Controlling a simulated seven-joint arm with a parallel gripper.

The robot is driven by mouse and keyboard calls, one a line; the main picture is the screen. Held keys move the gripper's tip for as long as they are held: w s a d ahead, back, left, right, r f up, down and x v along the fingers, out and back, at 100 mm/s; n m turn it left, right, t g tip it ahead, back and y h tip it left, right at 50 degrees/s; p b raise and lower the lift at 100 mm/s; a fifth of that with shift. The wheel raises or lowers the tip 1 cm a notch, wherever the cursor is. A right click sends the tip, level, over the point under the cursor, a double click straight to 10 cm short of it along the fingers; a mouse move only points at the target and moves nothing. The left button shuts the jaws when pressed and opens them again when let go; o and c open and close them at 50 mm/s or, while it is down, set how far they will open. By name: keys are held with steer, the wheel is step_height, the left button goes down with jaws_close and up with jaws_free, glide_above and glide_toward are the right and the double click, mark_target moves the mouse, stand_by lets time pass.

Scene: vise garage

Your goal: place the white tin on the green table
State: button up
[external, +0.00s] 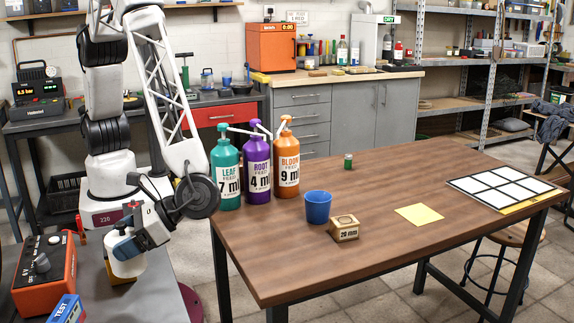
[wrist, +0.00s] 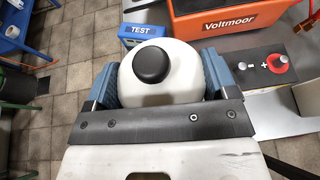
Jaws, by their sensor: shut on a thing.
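The white tin (external: 127,262) is a rounded white body, and in the wrist view it shows a black knob on top (wrist: 172,82). My gripper (external: 126,248) is shut on it, with a blue-grey finger pad on each side; the gripper also shows in the wrist view (wrist: 165,85). The tin is at the grey bench (external: 155,290) at lower left, beside the orange device. I cannot tell whether it touches anything beneath. A green surface (wrist: 15,118) shows only in part at the left edge of the wrist view; I cannot tell whether it is the green table.
An orange Voltmoor box (external: 45,272) and a blue TEST box (external: 68,309) stand close to the tin. The brown table (external: 400,255) holds bottles, a blue cup (external: 318,207) and a small box (external: 344,228).

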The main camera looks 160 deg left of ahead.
mark_target(129, 264)
steer(key=shift+f, duration=3.1)
steer(key=shift+f, duration=1.9)
steer(key=shift+f, duration=0.1)
steer(key=o, duration=1.2)
steer(key=shift+o, duration=0.2)
